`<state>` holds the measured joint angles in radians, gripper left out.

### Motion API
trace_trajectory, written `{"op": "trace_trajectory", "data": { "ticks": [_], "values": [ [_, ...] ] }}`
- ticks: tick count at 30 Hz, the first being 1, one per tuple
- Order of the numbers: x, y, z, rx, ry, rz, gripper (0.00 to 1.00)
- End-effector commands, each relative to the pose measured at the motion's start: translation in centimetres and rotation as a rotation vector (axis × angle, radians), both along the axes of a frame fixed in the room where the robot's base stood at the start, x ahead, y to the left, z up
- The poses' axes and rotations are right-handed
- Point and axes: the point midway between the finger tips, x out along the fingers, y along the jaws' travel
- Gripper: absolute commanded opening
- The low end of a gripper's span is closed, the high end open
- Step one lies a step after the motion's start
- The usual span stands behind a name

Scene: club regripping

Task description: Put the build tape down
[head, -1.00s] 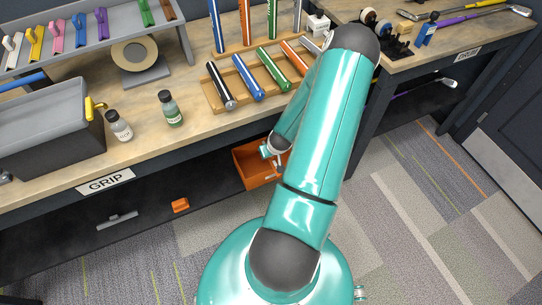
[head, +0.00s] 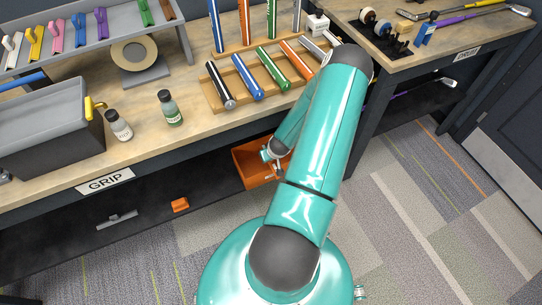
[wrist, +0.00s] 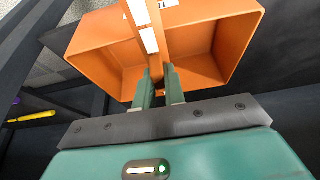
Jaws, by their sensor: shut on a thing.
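My gripper (wrist: 159,78) is low in front of the bench, at an orange open bin (head: 251,172), and is mostly hidden by my arm in the head view. In the wrist view its two green fingers are close together around an orange upright bar with white patches, at the middle of the orange bin (wrist: 95,50). The fingertip contact is partly hidden. I see no tape roll between the fingers.
The bench (head: 205,135) holds a grey box (head: 50,140), two small bottles, a rack of coloured grips (head: 262,75) and a shelf of coloured pieces. A dark lower shelf holds a small orange block (head: 180,205). The carpet to the right is clear.

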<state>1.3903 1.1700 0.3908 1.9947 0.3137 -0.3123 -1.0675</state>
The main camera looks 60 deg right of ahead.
Motion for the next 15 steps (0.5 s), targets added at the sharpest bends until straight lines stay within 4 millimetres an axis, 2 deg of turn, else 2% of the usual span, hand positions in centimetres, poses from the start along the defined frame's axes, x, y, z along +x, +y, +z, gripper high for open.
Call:
{"op": "trace_trajectory", "data": {
  "ticks": [9, 10, 12, 15],
  "values": [
    [0.02, 0.0, -0.6, 0.0, 0.0, 0.0, 0.0],
    [0.02, 0.0, -0.6, 0.0, 0.0, 0.0, 0.17],
    [0.02, 0.01, -0.59, 0.0, 0.0, 0.0, 0.31],
    [0.02, 0.01, -0.59, 0.0, 0.0, 0.0, 0.33]
  ]
}}
